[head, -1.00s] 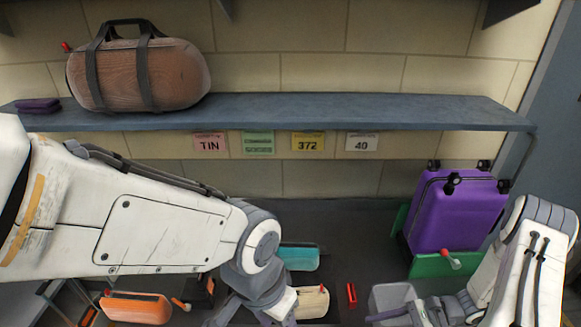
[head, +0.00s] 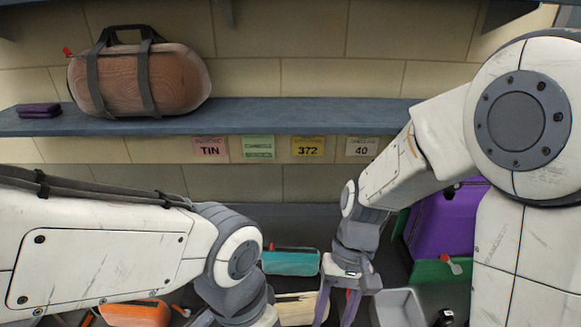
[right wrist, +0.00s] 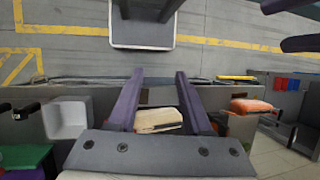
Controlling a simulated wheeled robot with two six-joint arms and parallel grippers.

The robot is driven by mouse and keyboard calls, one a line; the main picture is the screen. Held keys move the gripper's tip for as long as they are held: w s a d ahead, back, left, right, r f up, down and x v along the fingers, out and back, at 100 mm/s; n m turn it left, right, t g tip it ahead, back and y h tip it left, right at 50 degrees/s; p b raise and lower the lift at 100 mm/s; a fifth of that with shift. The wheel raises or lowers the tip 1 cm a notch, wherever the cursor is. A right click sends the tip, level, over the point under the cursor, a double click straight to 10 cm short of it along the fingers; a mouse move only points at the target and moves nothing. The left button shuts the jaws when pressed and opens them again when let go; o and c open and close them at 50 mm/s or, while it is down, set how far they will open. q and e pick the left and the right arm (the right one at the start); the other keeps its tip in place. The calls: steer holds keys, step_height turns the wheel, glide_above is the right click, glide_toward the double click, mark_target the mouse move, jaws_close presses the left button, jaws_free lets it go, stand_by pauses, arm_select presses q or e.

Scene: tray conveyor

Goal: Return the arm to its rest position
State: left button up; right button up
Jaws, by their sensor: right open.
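My right arm now reaches in from the right in the head view, its gripper (head: 337,308) pointing down over the bench. In the right wrist view its two purple fingers (right wrist: 159,85) stand apart with nothing held between them. A cream pouch (right wrist: 158,120) shows beyond the gap; in the head view the pouch (head: 295,308) lies just left of the fingers, partly hidden. My left arm crosses the lower left of the head view. Its wrist runs off the bottom edge, so the left jaws (head: 203,318) are barely seen.
A teal case (head: 290,263) lies between the two wrists. A grey bin (head: 398,306) stands right of the right gripper. A purple suitcase (head: 445,225) and green tray (head: 440,270) are partly behind my right arm. An orange case (head: 135,313) lies lower left. A brown bag (head: 150,80) sits on the shelf (head: 300,113).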

steer(key=s+a+r+n+t+h, duration=0.1)
steer(key=s+a+r+n+t, duration=0.25)
steer(key=s+r+n, duration=0.35)
step_height(320, 180, down, 12)
steer(key=b, duration=1)
steer(key=shift+d+t+b, duration=0.35)
steer(key=shift+d+b, duration=0.05)
steer(key=shift+d, duration=0.05)
steer(key=shift+f, duration=0.1)
